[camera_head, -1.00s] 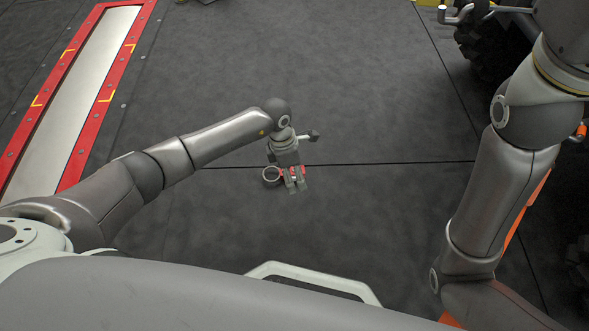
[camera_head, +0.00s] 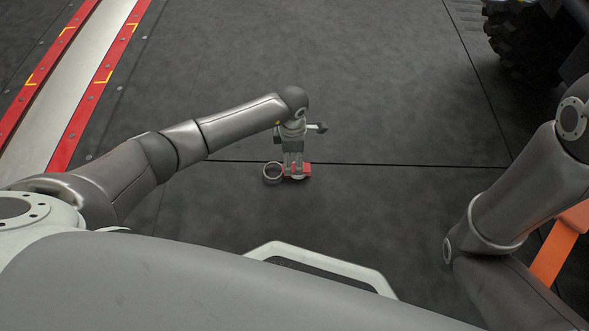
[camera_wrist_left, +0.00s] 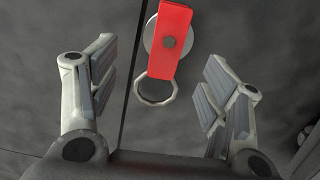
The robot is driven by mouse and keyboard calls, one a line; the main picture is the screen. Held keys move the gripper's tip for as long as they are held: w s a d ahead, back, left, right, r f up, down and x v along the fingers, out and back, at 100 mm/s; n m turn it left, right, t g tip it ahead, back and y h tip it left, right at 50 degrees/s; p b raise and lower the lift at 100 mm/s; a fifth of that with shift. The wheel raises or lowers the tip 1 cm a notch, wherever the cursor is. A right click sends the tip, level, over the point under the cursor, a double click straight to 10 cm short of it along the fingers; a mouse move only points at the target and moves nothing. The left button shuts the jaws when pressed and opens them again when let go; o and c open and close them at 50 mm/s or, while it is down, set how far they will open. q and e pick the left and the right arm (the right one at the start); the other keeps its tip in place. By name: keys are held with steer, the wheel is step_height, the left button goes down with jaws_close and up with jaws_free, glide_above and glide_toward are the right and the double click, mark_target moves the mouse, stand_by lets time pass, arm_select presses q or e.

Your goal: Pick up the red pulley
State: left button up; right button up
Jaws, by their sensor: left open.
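The red pulley (camera_head: 302,170) lies on the dark floor just below the middle of the head view, with a grey ring (camera_head: 272,172) at its left end. In the left wrist view the red pulley (camera_wrist_left: 170,42) shows a red plate over a round grey wheel, with the ring (camera_wrist_left: 157,89) at its near end. My left gripper (camera_head: 293,168) is above the pulley and partly covers it. In the left wrist view its fingers (camera_wrist_left: 160,75) are wide apart, with the ring and plate between them and nothing gripped. My right gripper is out of view.
A metal strip with red edges (camera_head: 88,95) runs along the floor at the left. A knobbly black tyre (camera_head: 527,42) stands at the upper right. An orange bar (camera_head: 560,245) is at the right. The floor around the pulley is clear.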

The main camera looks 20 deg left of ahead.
mark_target(294, 168)
arm_select(q)
steer(key=f+b, duration=0.3)
steer(key=shift+s+d+f, duration=0.25)
steer(key=shift+s+f, duration=0.05)
steer(key=shift+f+b, duration=0.45)
steer(key=shift+f, duration=0.15)
steer(key=shift+r, duration=0.1)
steer(key=shift+w, duration=0.1)
steer(key=c, duration=1.5)
steer(key=shift+r, duration=0.1)
